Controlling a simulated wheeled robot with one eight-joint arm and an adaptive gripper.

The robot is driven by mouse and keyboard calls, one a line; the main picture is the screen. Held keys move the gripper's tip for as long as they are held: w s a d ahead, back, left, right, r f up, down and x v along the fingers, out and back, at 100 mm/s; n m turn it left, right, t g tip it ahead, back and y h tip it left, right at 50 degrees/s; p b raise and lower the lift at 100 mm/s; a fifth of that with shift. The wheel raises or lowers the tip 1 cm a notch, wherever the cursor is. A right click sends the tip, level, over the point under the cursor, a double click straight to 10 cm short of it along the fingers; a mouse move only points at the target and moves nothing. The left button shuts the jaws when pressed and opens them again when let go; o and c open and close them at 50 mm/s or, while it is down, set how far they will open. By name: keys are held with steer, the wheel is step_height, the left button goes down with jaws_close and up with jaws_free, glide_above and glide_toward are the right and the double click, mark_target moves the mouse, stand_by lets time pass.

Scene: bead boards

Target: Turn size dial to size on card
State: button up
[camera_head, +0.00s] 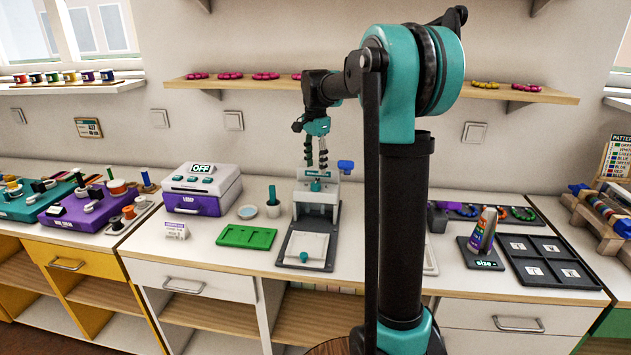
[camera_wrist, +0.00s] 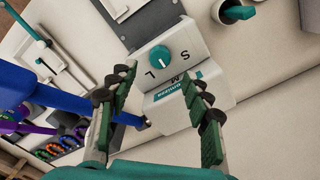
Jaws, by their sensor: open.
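The teal size dial (camera_wrist: 160,56) sits on the white press (camera_wrist: 168,30), with letters S, M and L printed around it. A white mark shows on the knob, but I cannot tell for sure which letter it points to. In the head view the press (camera_head: 317,194) stands on a dark base near the middle of the counter. My gripper (camera_head: 316,160) is above the press top, fingers down. In the wrist view its open fingers (camera_wrist: 155,80) straddle the dial area, apart from the dial and empty. A small white card (camera_head: 174,230) stands on the counter; its text is too small to read.
A blue lever handle (camera_head: 346,166) sticks out at the press's right. A green tray (camera_head: 246,237), a purple-fronted machine reading OFF (camera_head: 203,188) and a cup (camera_head: 273,208) are on the left. A dark tray (camera_head: 552,262) lies on the right.

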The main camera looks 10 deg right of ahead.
mark_target(316, 183)
step_height(316, 183, down, 6)
steer(key=shift+f, duration=0.25)
jaws_close()
stand_by(0.4)
steer(key=shift+n, duration=0.3)
steer(key=n, duration=0.4)
steer(key=shift+n, duration=2.2)
